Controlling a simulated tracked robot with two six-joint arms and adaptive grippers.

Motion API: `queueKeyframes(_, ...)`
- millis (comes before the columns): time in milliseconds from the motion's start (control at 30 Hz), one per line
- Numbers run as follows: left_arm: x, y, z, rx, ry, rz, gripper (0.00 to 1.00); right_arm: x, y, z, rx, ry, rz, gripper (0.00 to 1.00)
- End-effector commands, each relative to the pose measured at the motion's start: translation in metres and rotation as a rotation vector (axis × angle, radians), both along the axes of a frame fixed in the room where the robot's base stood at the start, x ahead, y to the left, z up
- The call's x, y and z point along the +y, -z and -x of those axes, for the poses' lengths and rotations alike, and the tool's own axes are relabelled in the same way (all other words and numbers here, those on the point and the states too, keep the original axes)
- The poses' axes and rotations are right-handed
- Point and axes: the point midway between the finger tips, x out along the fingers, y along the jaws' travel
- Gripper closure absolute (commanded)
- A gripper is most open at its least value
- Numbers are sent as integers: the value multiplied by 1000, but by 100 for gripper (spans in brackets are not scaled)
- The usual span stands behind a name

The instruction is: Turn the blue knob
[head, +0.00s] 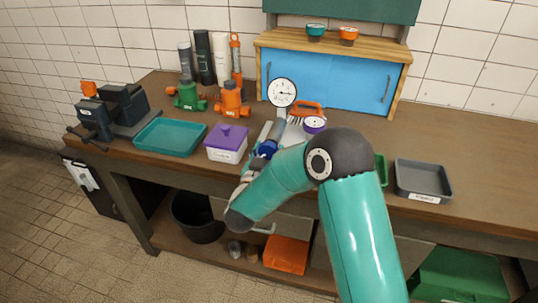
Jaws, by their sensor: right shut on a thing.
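My right arm comes in from the lower right, bends at a dark elbow and reaches back over the workbench (455,160). My right gripper (277,127) is at the fitting below the round white gauge (282,92). It is shut, seemingly on the blue knob there. The gripper and wrist hide the knob, so I cannot make out its shape or how far it is turned. A dark blue patch shows at the wrist, and I cannot tell whether it is part of the knob. My left gripper is not in view.
Left of my right gripper are a purple-lidded box (226,142), a teal tray (171,137), and orange (231,101) and green (188,97) valves. A grey tray (423,180) lies farther right. The blue cabinet (330,80) stands behind.

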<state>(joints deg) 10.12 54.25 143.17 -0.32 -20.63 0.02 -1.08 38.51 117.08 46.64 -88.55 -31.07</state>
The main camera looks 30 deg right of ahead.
Motion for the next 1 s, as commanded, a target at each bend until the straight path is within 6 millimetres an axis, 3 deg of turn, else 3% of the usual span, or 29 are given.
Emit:
queueKeyframes(267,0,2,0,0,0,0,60,1,-1,-1,-8,-4,-6,81)
queueKeyframes(300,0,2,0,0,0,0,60,1,-1,-1,-8,-4,-6,41)
queueKeyframes(433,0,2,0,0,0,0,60,1,-1,-1,-8,-4,-6,20)
queueKeyframes(767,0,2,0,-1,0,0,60,2,0,0,-7,-2,-6,20)
queueKeyframes(1000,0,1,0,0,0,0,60,20,0,14,-5,-6,-6,20)
